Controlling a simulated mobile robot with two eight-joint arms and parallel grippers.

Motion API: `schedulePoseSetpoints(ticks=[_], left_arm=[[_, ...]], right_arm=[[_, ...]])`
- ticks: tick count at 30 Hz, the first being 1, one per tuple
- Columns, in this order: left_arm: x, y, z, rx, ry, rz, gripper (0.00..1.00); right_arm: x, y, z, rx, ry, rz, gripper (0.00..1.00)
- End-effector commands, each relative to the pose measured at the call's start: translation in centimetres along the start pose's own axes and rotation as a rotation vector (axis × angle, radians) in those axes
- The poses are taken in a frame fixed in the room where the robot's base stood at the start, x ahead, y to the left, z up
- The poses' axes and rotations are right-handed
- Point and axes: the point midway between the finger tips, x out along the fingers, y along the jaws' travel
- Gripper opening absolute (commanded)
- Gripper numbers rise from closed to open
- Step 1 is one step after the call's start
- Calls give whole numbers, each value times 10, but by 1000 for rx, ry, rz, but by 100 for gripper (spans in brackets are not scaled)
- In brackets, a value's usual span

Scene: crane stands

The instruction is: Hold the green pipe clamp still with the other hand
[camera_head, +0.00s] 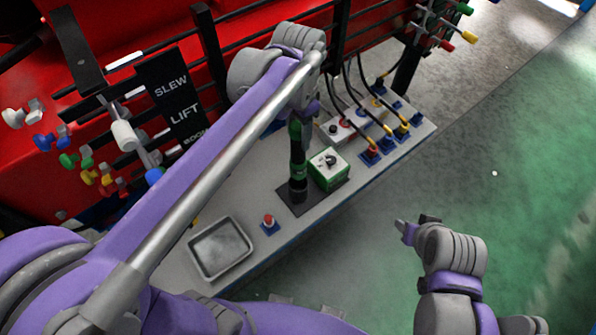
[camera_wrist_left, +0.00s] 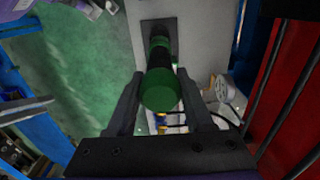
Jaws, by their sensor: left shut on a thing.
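The green pipe clamp (camera_head: 297,160) is an upright black and green post on a dark plate (camera_head: 324,200) on the bench. My left gripper (camera_head: 299,116) is at its top, reaching down from above. In the left wrist view the clamp's round green end (camera_wrist_left: 160,92) sits between the two fingers of my left gripper (camera_wrist_left: 160,76), which is shut on it. The wrist and fingers partly hide the clamp's top in the head view. My right gripper (camera_head: 415,224) is apart from the clamp, over the green floor at the lower right; its finger opening is unclear.
A green box with a white face and a knob (camera_head: 329,163) stands close beside the clamp. A grey tray (camera_head: 221,249) and a red button (camera_head: 269,222) are nearer. Cabled connectors (camera_head: 370,153) line the bench's far end. Red machinery with levers stands behind.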

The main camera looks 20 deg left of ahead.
Motion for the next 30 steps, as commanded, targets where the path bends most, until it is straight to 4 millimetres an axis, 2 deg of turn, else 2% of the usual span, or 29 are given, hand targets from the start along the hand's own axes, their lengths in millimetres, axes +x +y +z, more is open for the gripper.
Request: schedulePoseSetpoints(ticks=[15,30], left_arm=[[-25,0,0,0,2,-1,0],[-25,0,0,0,0,0,0]], right_arm=[[-11,0,-17,0,18,0,50],[-11,0,-17,0,19,0,50]])
